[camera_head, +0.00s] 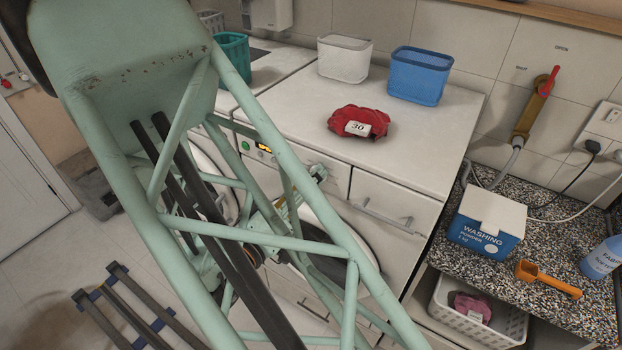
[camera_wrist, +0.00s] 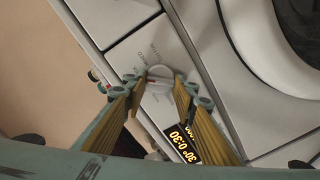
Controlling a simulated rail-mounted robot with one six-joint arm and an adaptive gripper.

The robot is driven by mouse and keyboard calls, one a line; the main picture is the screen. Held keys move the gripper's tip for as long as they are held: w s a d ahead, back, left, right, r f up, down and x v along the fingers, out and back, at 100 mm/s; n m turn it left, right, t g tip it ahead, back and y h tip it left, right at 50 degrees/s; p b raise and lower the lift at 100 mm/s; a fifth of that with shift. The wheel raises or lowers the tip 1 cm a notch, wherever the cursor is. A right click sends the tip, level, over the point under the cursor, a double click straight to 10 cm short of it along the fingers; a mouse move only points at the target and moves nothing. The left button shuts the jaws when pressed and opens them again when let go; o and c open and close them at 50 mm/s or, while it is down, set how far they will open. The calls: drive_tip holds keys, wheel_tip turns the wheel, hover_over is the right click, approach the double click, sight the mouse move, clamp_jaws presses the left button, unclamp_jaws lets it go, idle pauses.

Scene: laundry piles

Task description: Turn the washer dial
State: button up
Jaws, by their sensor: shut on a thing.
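The washer dial (camera_wrist: 159,72) is a pale round knob on the washer's white front panel in the wrist view. My gripper (camera_wrist: 161,87), with green and yellow fingers, has one finger on each side of the dial and is shut on it. Part of the dial's near side is hidden by the fingers. The lit display (camera_wrist: 183,142) beside it shows orange characters, partly covered by a finger. In the head view, my gripper (camera_head: 317,173) is at the washer's front panel, and the dial cannot be made out there. The washer (camera_head: 405,160) has a white top.
A red cloth labelled 30 (camera_head: 362,122), a white basket (camera_head: 344,58) and a blue basket (camera_head: 419,75) are on the washer top. A washing powder box (camera_head: 486,222) and orange scoop (camera_head: 548,279) are on the speckled counter. The washer's round door (camera_wrist: 295,35) is close to my gripper.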

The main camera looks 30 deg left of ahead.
drive_tip(key=shift+m+b, duration=0.5)
drive_tip(key=shift+b, duration=0.05)
drive_tip(key=shift+d+m+b, duration=0.15)
drive_tip(key=shift+m+b, duration=3.1)
drive_tip(key=shift+m, duration=0.05)
drive_tip(key=o, duration=0.9)
drive_tip(key=shift+s, duration=0.2)
drive_tip(key=shift+s+d, duration=0.1)
drive_tip(key=shift+s, duration=5.7)
